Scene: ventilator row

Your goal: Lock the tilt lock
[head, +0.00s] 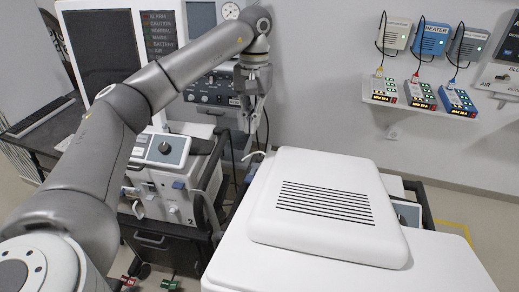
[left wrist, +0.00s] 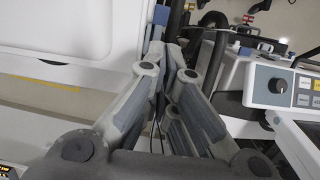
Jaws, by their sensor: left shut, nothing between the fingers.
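My left gripper (head: 250,124) hangs fingers-down near the middle of the head view, between the ventilator and a large white unit. In the left wrist view my left gripper (left wrist: 168,52) has its fingers together with nothing between them. A small blue tab (left wrist: 161,15) shows just beyond the fingertips, at the edge of the white unit; I cannot tell whether they touch it. No part is plainly marked as the tilt lock, so I cannot tell which one it is. My right gripper is not in view.
The white unit with a slotted cover (head: 325,205) fills the front right. A ventilator with a dark knob (head: 165,147) stands left of it, hoses (left wrist: 211,60) running beside. Red (head: 128,281) and green (head: 170,284) pedals lie low. Wall boxes (head: 430,38) hang above a shelf.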

